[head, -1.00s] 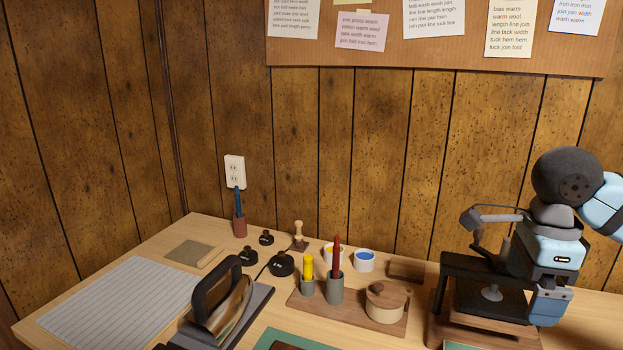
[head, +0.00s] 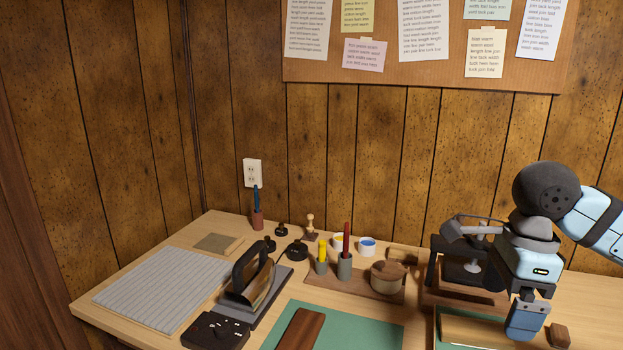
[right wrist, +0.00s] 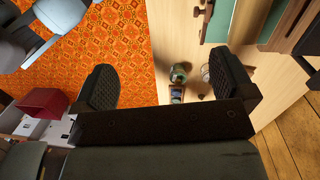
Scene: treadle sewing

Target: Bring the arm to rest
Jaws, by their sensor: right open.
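My right arm comes in from the right in the head view, and its gripper (head: 525,318) points down in front of the black press-like stand (head: 436,262) at the right of the desk. In the right wrist view the two dark finger pads of the right gripper (right wrist: 172,90) are wide apart with nothing between them. Below them are the desk's edge and an orange patterned floor. My left gripper is not in view.
A small wooden block (head: 560,336) lies right of the gripper. Paneled wall stands behind.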

